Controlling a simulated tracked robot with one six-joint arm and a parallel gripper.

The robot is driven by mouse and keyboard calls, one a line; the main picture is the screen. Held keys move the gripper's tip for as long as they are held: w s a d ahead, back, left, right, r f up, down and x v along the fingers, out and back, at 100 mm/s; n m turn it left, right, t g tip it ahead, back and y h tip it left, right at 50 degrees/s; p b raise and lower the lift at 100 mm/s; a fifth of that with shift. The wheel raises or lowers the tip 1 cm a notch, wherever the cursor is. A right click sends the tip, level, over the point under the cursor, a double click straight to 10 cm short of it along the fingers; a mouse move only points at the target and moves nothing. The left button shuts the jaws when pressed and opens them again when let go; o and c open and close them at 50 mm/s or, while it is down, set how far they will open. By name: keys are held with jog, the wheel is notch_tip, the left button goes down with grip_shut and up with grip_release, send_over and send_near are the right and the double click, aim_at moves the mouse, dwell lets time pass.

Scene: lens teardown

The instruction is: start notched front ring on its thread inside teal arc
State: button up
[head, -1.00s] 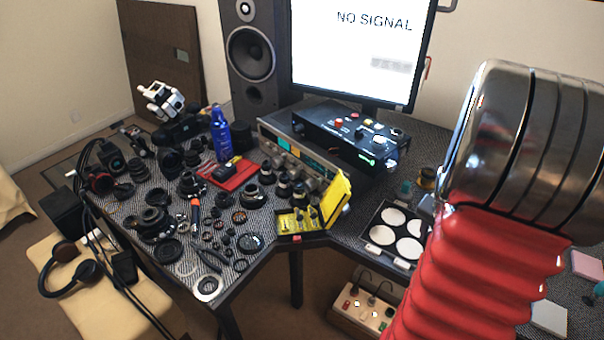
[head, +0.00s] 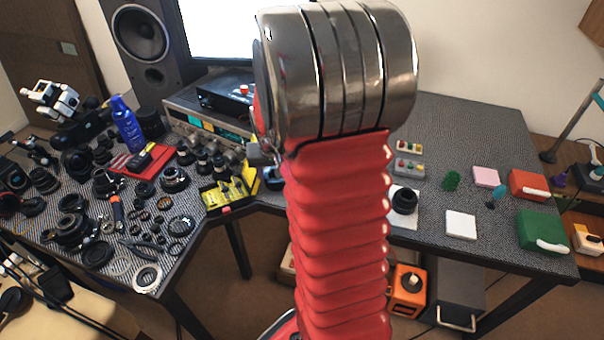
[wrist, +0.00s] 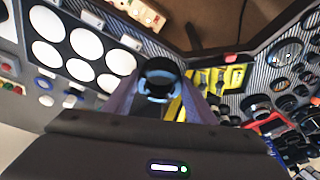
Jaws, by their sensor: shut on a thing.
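In the wrist view my gripper (wrist: 160,88) is shut on a black ring (wrist: 160,66) with a bluish inner face. The ring sits between the dark purple-grey fingers, up in the air above the tables. Its notches are too small to make out. A black lens part (head: 404,199) stands on a white square mat just right of my arm in the head view. I cannot make out a teal arc or a thread on it.
Lens parts and tools crowd the left table (head: 70,235). An open yellow case (head: 229,192) lies at its front corner. The wrist view shows a tray of white discs (wrist: 82,42) at left. A green box (head: 543,231) and red box (head: 528,184) stand far right. The back right tabletop is clear.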

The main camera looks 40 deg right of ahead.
jog(key=w+a+n+y, duration=0.1)
jog(key=w+a+n, duration=0.2)
jog(key=a, duration=1)
jog(key=w+a+r+n+y, duration=0.1)
jog(key=w+a+n, duration=0.3)
jog(key=w+a, duration=0.4)
jog(key=a, duration=0.5)
jog(key=shift+a+r+n+t, duration=0.2)
jog(key=shift+a+n+t, duration=0.1)
jog(key=shift+t, duration=0.1)
jog(key=shift+s, duration=0.2)
